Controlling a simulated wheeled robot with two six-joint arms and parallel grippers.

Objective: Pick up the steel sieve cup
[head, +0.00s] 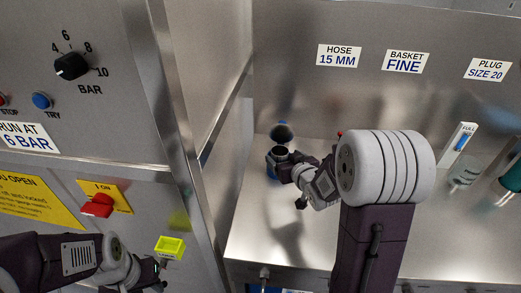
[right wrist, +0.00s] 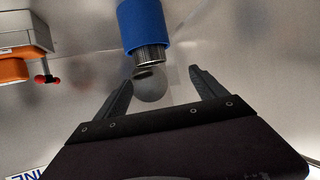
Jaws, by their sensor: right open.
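A small steel cup (head: 280,153) with blue on its side stands on the steel counter near the back wall, partly hidden by my right gripper (head: 289,168). In the right wrist view, a blue cylinder (right wrist: 142,25) with a ribbed steel end (right wrist: 150,54) and a rounded grey part lies ahead of my right gripper (right wrist: 160,78). The rounded part is between the open fingertips, with a gap on both sides. I cannot tell for certain which part is the sieve. My left gripper (head: 156,266) is at the lower left, beside a yellow-green block; its fingers are unclear.
A control panel with a dial (head: 71,66) and a red switch (head: 97,205) fills the left. A steel partition divides it from the counter (head: 252,235). A clear glass vessel (head: 465,173) and a teal item (head: 513,178) stand at right. An orange-and-grey box (right wrist: 25,50) shows in the wrist view.

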